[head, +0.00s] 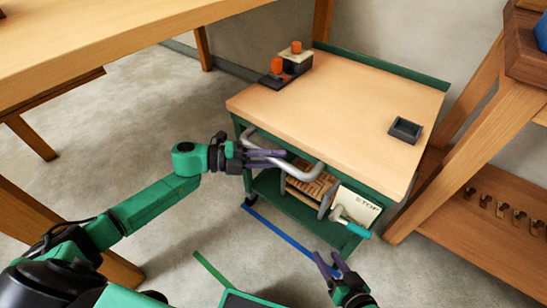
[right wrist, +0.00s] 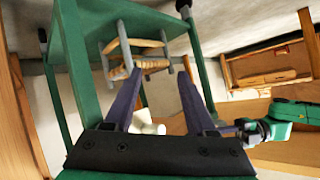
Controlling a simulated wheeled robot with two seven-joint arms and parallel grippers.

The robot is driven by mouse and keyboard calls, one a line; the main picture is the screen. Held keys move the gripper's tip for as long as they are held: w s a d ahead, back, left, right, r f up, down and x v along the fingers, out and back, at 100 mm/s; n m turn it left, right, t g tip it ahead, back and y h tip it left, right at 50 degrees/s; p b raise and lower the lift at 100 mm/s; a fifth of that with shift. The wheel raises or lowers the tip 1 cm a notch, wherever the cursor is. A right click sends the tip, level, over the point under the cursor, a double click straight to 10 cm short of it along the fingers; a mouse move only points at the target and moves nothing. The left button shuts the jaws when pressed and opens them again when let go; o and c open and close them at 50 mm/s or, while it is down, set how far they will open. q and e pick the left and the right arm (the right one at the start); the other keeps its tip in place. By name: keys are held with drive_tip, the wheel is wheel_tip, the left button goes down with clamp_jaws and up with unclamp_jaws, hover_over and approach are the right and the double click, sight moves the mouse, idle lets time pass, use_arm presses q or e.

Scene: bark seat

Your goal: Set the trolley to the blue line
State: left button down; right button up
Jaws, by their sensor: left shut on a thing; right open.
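The trolley (head: 330,100) has a light wooden top and a green frame. It also shows tilted in the right wrist view (right wrist: 80,75). My left gripper (head: 278,158) is shut on the trolley's grey bar handle (head: 310,172), at its left part. The blue line (head: 285,235) runs slantwise on the floor along the trolley's near side; part of its right end is hidden by my right gripper. My right gripper (head: 328,264) is open and empty, below and apart from the trolley's near right corner. A white STOP plate (head: 358,203) and teal-ended lever (head: 352,227) are on the trolley's near side.
A dark box with orange knobs (head: 296,60) and a small black tray (head: 405,130) stand on the trolley top. A wooden bench (head: 110,35) is at left, a wooden rack (head: 490,190) close at right. A green strip (head: 212,270) lies on the floor.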

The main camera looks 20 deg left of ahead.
use_arm(q)
drive_tip(key=c, duration=0.7)
unclamp_jaws()
drive_tip(key=p+v, duration=0.3)
drive_tip(key=v, duration=1.1)
drive_tip(key=shift+a, duration=0.35)
use_arm(e)
drive_tip(key=d+g, duration=0.1)
drive_tip(key=d+r+g+h, duration=0.1)
drive_tip(key=d, duration=0.1)
drive_tip(key=d+r+g+h, duration=0.1)
drive_tip(key=d, duration=0.1)
drive_tip(key=shift+s+d+r+n+g, duration=0.1)
drive_tip(key=shift+s+n+g, duration=0.2)
use_arm(q)
drive_tip(key=shift+f, duration=0.1)
